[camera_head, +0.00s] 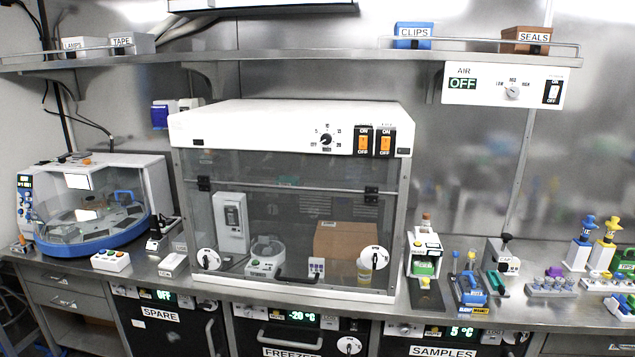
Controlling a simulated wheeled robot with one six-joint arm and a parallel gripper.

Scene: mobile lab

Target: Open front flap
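A white-topped cabinet (297,130) stands in the middle of the steel bench. Its front flap (290,215) is a see-through dark panel, hanging down and closed. Two black hinges (203,183) (371,192) sit along its upper edge. A dark bar handle (297,279) is at its bottom middle. Two round white knobs with black levers, left (208,259) and right (374,259), sit at its lower corners; both levers look roughly upright. Behind the flap are a white device (231,222), a small round machine (266,255) and a brown box (345,240). My gripper is not in view.
A blue-and-white round machine (92,212) stands left of the cabinet, with a button box (110,260) before it. A green-screened device (424,254) stands close to its right side. Several racks and tools crowd the right bench. A shelf (300,52) runs above.

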